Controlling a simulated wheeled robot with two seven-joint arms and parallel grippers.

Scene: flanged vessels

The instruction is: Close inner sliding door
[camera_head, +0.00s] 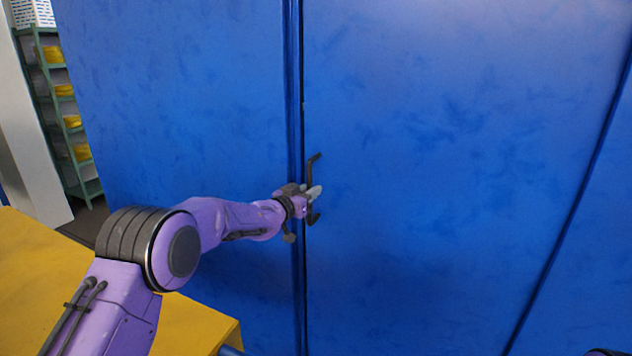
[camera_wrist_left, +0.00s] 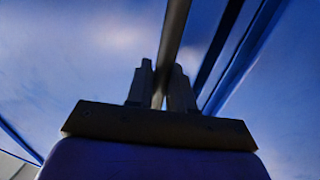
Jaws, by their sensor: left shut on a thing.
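A tall blue sliding door (camera_head: 440,150) fills the middle and right of the head view. A dark upright bar handle (camera_head: 313,160) is fixed near its left edge. My left gripper (camera_head: 314,191) is shut on the handle, gripping it at mid-height. In the left wrist view the two fingers (camera_wrist_left: 160,88) stand on either side of the dark handle bar (camera_wrist_left: 173,35). A narrow dark seam (camera_head: 296,90) runs between this door and the blue panel (camera_head: 180,100) to its left. My right gripper is not seen.
A yellow surface (camera_head: 40,255) lies at lower left, under my left arm. A green shelf rack (camera_head: 45,110) with yellow items stands at far left beside a pale post. A dark slanting edge line (camera_head: 570,230) crosses the blue surface at right.

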